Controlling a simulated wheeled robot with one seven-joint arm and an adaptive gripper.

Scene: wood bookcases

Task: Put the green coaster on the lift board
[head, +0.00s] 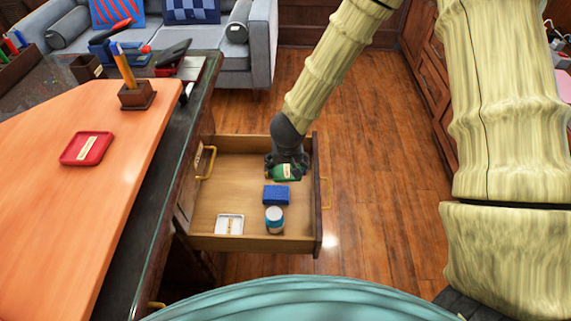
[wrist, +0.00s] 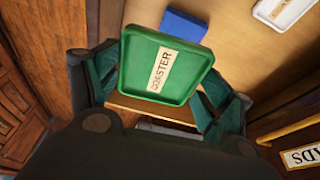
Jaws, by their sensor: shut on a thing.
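The green coaster (head: 285,173) is a square tray with a raised rim. It also shows in the wrist view (wrist: 190,72), tilted, with a label reading "COASTER". My gripper (head: 287,160) is shut on it, with a finger at each side in the wrist view (wrist: 160,92). It is over the far part of the open drawer (head: 222,163); its height above the drawer floor is hard to tell. A broad orange board (head: 100,180) on the dark desk at the left may be the lift board; no label shows on it.
The drawer also holds a blue block (head: 276,195), a small jar (head: 274,220) and a white tray (head: 229,224). A red tray (head: 86,149) and a pencil holder (head: 137,96) stand on the orange board, whose near part is bare. Wood floor lies right of the drawer.

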